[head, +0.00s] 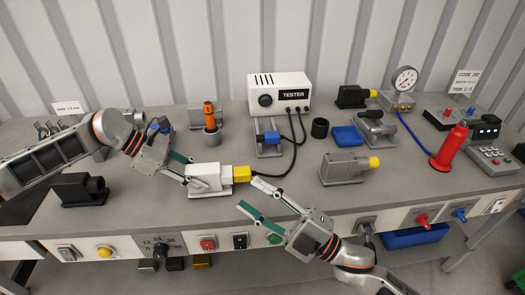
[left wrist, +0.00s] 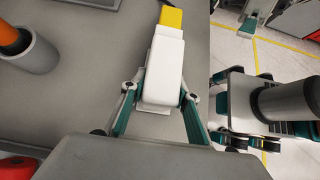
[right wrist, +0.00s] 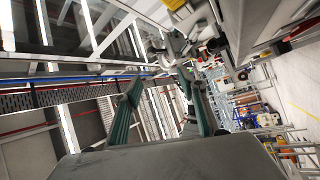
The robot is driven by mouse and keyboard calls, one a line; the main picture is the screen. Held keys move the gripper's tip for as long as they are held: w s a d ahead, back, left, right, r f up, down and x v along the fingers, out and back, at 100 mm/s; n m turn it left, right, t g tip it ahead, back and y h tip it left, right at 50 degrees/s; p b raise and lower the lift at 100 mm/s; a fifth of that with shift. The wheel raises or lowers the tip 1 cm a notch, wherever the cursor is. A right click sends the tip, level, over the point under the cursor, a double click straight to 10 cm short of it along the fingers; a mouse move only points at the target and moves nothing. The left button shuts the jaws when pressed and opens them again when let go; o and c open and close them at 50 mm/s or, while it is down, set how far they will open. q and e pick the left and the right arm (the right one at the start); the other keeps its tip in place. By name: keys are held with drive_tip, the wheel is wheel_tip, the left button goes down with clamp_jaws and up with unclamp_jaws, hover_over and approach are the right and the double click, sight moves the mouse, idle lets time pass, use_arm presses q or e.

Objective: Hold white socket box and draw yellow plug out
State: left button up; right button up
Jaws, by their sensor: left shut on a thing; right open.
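The white socket box (head: 204,177) stands on the bench near its front edge. The yellow plug (head: 242,173) sits in its right end, joined to a black cable. My left gripper (head: 187,172) is shut on the box from the left; the left wrist view shows its fingers (left wrist: 160,95) on both sides of the white box (left wrist: 163,65), with the yellow plug (left wrist: 171,17) at the far end. My right gripper (head: 262,199) is open and empty, just right of and in front of the plug. In the right wrist view its fingers (right wrist: 162,98) are apart with nothing between.
A white tester (head: 280,95) stands behind, with the black cable (head: 297,150) running down from it. A grey block with a yellow end (head: 342,168) stands to the right. A grey cup with an orange-handled tool (head: 211,125) is behind the box. A black unit (head: 80,190) is at left.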

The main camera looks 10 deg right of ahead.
drive_tip(key=a+r+n+g+y, duration=0.35)
drive_tip(key=a+n+g, duration=0.35)
drive_tip(key=n+g, duration=0.7)
drive_tip(key=n+t+h, duration=0.1)
drive_tip(key=n+h, duration=1.4)
drive_tip(key=n, duration=0.1)
approach(247, 170)
drive_tip(key=x, duration=0.3)
drive_tip(key=shift+y, duration=0.25)
drive_tip(key=x, duration=0.8)
drive_tip(key=shift+a+f, duration=0.1)
drive_tip(key=shift+f, duration=0.3)
clamp_jaws()
